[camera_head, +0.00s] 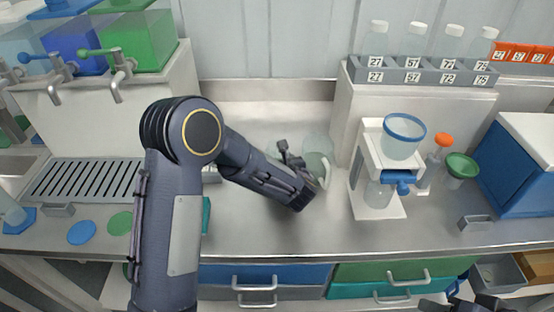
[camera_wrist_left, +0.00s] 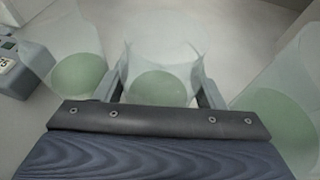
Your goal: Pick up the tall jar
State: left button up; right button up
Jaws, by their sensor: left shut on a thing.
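Clear, see-through jars with green bottoms stand close together at the back of the steel counter; one shows in the head view (camera_head: 318,145), partly behind my left gripper (camera_head: 300,168). In the left wrist view, the middle jar (camera_wrist_left: 160,85) is between the two fingers of my left gripper, which is shut on it. Another clear jar (camera_wrist_left: 80,70) is on its left and one (camera_wrist_left: 290,100) on its right. I cannot tell from their heights which is the tall jar. Dark parts at the bottom right edge of the head view may be my right gripper (camera_head: 462,301); its jaws are not clear.
A white stand with a blue-rimmed vessel (camera_head: 403,135) is right of the jars. A grey rack of numbered bottles (camera_head: 425,75) sits on a raised ledge behind. A drain grille (camera_head: 85,185) and blue and green discs are at the left. The counter front by the drawers is mostly clear.

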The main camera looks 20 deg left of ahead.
aim_at(279, 155)
pick_arm(q)
jog(key=shift+r, duration=0.55)
notch_tip(279, 155, up, 2)
jog(key=shift+r, duration=0.1)
jog(key=a+r+b+v, duration=0.1)
jog(key=a+r+v, duration=0.1)
jog(key=v, duration=1.4)
jog(key=shift+r, duration=0.8)
jog(key=shift+d, duration=0.1)
